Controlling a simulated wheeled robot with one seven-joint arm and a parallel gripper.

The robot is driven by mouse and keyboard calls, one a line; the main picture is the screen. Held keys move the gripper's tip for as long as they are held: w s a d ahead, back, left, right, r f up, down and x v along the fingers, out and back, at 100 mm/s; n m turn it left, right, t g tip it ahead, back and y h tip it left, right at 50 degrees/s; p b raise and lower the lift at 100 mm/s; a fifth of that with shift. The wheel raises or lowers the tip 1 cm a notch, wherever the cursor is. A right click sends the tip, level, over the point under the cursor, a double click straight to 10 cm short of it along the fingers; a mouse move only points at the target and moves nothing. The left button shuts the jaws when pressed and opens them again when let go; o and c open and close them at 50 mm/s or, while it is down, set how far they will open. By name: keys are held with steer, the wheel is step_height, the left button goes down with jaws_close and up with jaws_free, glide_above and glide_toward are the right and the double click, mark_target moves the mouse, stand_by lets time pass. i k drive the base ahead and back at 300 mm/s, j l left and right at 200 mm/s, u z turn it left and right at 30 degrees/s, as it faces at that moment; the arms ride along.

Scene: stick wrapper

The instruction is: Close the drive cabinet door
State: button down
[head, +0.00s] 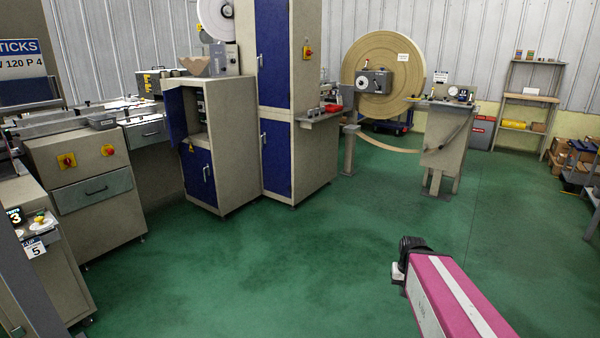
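The drive cabinet (233,150) is a low beige cabinet standing left of the tall cabinet. Its upper compartment is open and shows dark parts inside. The cabinet's upper blue door (175,116) stands swung outward at the left side of the opening. Below it, a second blue door (199,174) with a pale handle is shut. My pink arm shows at the lower right, far from the cabinet. My gripper's fingers are not visible.
Green floor (270,270) lies clear between my arm and the cabinet. A tall cabinet (312,80) with shut blue doors adjoins it on the right. A beige machine with a drawer (95,190) stands to the left. A large reel (382,75) stands at the back.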

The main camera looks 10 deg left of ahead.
mark_target(172, 98)
steer(key=i+j+u, duration=0.25)
steer(key=i+u, duration=0.15)
steer(key=i, duration=0.2)
steer(key=i+j+u, duration=0.1)
steer(key=i+u, duration=0.25)
steer(key=i, duration=0.3)
steer(key=i+l+u, duration=0.1)
steer(key=i+u, duration=0.3)
steer(key=i, duration=0.2)
